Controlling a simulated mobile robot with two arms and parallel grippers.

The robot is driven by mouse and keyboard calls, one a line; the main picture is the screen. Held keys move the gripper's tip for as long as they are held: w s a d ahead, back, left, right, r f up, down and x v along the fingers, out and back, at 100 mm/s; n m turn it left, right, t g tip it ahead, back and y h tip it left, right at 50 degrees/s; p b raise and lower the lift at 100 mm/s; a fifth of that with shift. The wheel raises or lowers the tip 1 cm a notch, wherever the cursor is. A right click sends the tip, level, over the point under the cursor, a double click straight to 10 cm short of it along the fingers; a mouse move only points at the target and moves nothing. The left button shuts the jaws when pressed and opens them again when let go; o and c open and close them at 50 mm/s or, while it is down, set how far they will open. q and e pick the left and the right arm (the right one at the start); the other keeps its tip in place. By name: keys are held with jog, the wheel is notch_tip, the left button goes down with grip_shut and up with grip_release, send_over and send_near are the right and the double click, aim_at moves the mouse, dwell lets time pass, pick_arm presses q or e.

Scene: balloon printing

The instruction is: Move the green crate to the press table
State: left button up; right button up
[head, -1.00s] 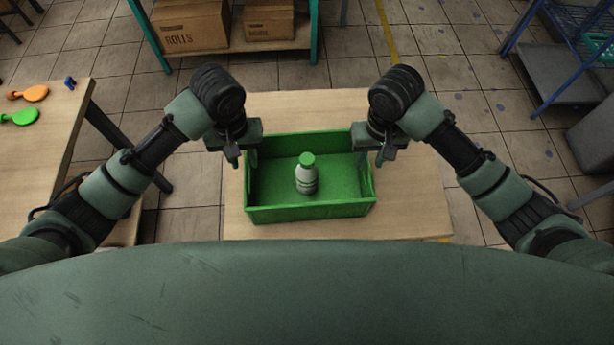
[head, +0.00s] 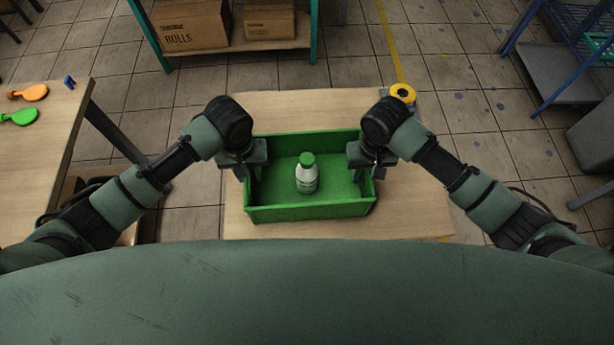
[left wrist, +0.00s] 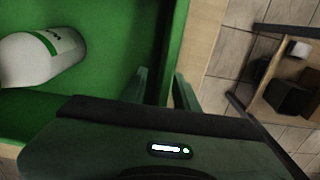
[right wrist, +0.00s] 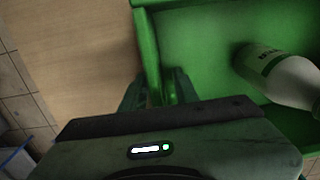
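The green crate (head: 310,211) sits on a light wooden table (head: 410,215), with a white bottle with a green cap (head: 307,178) standing inside. My left gripper (head: 245,170) is at the crate's left wall; in the left wrist view its fingers (left wrist: 162,92) straddle that wall. My right gripper (head: 369,170) is at the crate's right wall; in the right wrist view its fingers (right wrist: 155,92) straddle it. Whether the fingers press on the walls is not clear. The bottle also shows in the left wrist view (left wrist: 40,58) and the right wrist view (right wrist: 280,75). I cannot tell which table is the press table.
A yellow ring-shaped object (head: 403,93) is by the table's far right corner. Another wooden table (head: 40,160) at left holds orange and green balloon-shaped pieces (head: 20,117). A shelf with cardboard boxes (head: 190,25) stands behind. A blue rack (head: 570,60) is at right. Tiled floor lies between.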

pick_arm(q)
grip_shut()
pick_arm(e)
grip_shut()
